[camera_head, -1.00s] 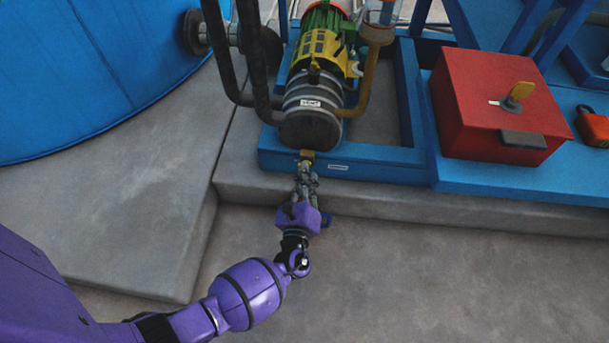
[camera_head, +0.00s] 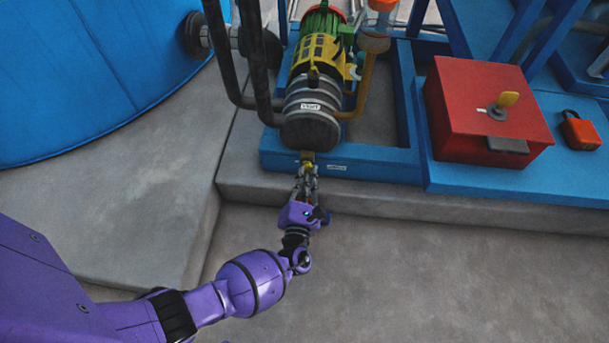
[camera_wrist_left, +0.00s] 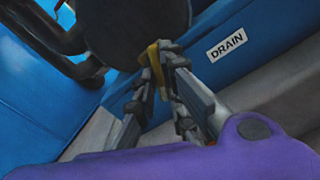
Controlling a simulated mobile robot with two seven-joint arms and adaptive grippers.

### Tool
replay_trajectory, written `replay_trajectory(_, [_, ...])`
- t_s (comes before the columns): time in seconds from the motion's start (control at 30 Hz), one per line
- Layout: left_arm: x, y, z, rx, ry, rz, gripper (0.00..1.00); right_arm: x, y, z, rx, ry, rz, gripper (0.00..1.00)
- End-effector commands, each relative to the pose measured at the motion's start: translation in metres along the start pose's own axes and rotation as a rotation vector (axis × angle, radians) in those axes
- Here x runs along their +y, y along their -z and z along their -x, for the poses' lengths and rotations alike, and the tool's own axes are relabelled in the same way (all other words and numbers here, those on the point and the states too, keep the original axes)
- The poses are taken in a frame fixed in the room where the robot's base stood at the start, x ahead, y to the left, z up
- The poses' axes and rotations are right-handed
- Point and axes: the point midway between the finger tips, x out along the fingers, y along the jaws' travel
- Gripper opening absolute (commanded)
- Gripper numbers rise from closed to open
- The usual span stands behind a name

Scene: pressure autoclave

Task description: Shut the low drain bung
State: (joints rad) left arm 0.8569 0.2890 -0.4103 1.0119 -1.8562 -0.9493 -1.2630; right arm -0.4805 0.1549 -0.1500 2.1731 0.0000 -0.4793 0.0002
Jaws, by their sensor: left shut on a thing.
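The drain bung (camera_head: 308,156) is a small brass-yellow piece low on the front of the dark round vessel end (camera_head: 310,130), just above the blue base frame. In the left wrist view the yellow bung (camera_wrist_left: 153,56) shows between my fingertips, partly hidden by them. My left gripper (camera_head: 307,168) reaches up to it from the front and is shut on it. It also shows in the left wrist view (camera_wrist_left: 160,68). A white label reading DRAIN (camera_wrist_left: 227,44) is on the blue frame to the right. My right gripper is not in view.
A red box (camera_head: 487,115) with a yellow key-like handle and an orange-red padlock (camera_head: 580,130) stand on the blue platform at right. Dark pipes (camera_head: 262,70) rise left of the vessel. The concrete floor in front is clear.

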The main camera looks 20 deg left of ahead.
Motion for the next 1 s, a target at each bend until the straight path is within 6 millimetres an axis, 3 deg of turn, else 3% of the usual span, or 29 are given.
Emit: replay_trajectory(1.0, [0.005,-0.005,-0.007,-0.002,-0.015,-0.925,0.0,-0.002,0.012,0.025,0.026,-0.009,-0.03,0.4])
